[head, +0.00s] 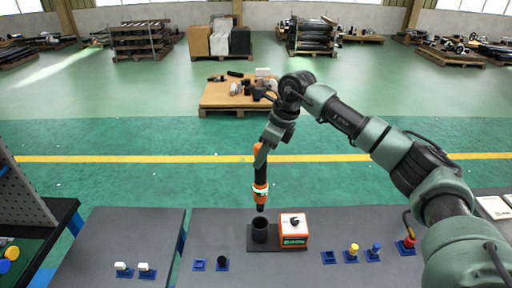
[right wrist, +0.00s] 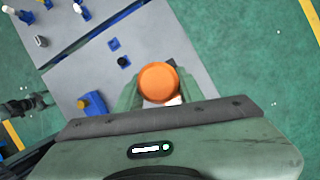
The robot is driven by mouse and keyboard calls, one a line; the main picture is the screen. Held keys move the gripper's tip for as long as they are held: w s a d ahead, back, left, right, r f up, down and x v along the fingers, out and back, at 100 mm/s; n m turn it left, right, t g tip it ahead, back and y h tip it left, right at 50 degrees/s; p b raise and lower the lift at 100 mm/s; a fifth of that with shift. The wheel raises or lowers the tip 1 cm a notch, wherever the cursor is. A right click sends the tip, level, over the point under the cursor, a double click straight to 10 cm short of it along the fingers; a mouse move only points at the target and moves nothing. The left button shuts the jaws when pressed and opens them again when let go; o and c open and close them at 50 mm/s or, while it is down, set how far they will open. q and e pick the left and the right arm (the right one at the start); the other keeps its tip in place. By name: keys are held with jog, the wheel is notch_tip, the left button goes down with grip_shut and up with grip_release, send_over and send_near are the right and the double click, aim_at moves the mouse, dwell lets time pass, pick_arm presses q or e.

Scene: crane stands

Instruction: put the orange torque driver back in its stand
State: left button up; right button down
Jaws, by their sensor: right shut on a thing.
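The orange torque driver (head: 260,188) hangs upright with its dark tip down in the head view. My right gripper (head: 260,160) is shut on its orange upper part. In the right wrist view the driver's round orange end (right wrist: 159,82) shows between the fingers. The stand has a dark cup (head: 259,232) on a dark base, beside an orange box with a white top (head: 293,231). The driver's tip is just above the cup, apart from it or at its rim; I cannot tell exactly. My left gripper is not in view.
The grey table (head: 215,230) holds small blue holders (head: 222,264) on the left, and yellow (head: 352,253), blue (head: 374,252) and red (head: 408,244) pieces on the right. White-topped pieces (head: 146,270) stand on the left table. A pegboard (head: 28,185) rises at far left.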

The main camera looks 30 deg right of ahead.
aim_at(262, 171)
jog(key=shift+s+r, duration=0.2)
jog(key=shift+r, duration=0.1)
jog(key=shift+w+f+b, duration=0.15)
jog(key=shift+f+b, duration=0.3)
jog(key=shift+f, duration=0.4)
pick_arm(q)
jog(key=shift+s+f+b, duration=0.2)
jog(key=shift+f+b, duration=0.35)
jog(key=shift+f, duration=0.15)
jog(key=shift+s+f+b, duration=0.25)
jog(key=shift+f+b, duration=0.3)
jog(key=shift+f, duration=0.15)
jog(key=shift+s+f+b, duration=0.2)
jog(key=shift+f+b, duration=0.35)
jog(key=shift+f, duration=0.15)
pick_arm(e)
jog(key=shift+f, duration=2.15)
jog(key=shift+n+y, duration=0.3)
jog(key=shift+n, duration=0.9)
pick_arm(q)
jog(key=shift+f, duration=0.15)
pick_arm(e)
jog(key=shift+f, duration=0.2)
